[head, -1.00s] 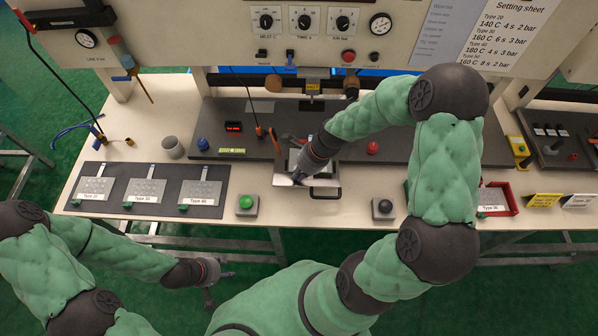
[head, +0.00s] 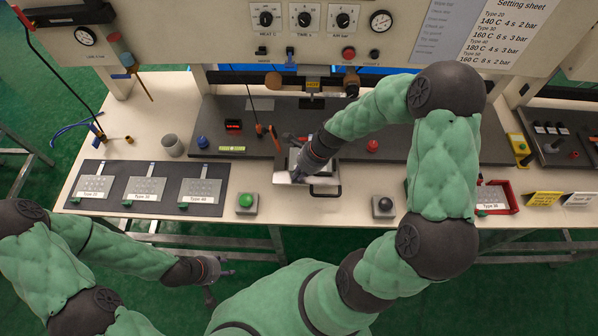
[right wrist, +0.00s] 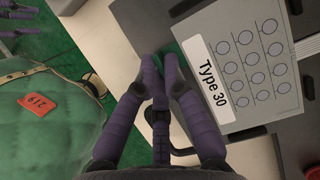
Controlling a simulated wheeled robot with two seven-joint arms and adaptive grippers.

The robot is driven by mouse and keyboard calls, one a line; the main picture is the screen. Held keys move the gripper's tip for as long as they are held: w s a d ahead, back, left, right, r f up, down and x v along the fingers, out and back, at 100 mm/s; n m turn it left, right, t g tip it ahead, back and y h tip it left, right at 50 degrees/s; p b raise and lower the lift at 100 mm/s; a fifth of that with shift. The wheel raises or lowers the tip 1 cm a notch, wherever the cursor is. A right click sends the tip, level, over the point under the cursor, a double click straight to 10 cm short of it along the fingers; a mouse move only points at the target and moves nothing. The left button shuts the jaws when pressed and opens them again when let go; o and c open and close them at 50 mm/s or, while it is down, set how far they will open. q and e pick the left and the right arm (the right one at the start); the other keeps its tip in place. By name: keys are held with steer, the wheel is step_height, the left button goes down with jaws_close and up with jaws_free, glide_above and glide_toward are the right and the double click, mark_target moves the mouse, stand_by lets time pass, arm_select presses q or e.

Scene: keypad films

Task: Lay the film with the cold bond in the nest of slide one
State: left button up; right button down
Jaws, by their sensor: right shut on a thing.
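My right gripper (right wrist: 160,80) is shut on the green tab (right wrist: 180,65) of a pale grey film labelled "Type 30" (right wrist: 255,60), with rows of round key marks and a striped tail. In the head view, my right gripper (head: 296,174) is low over the silver slide (head: 328,182) with a black handle at the bench's front middle. The arm hides most of the film there. In the wrist view the film is over or on the slide's grey plate; I cannot tell whether it touches. My left gripper (head: 213,272) is off the bench's front edge, empty and apparently open.
A dark mat (head: 125,208) at left carries three films. A green button (head: 246,202) and a black button (head: 383,206) flank the slide. A red tray (head: 516,196) with a film stands at right. A press head (head: 312,85) hangs behind the slide.

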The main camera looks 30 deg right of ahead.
steer(key=shift+f, duration=0.15)
stand_by(0.4)
steer(key=c, duration=1.3)
jaws_free()
steer(key=shift+s, duration=0.1)
steer(key=shift+o, duration=0.2)
steer(key=v, duration=1.2)
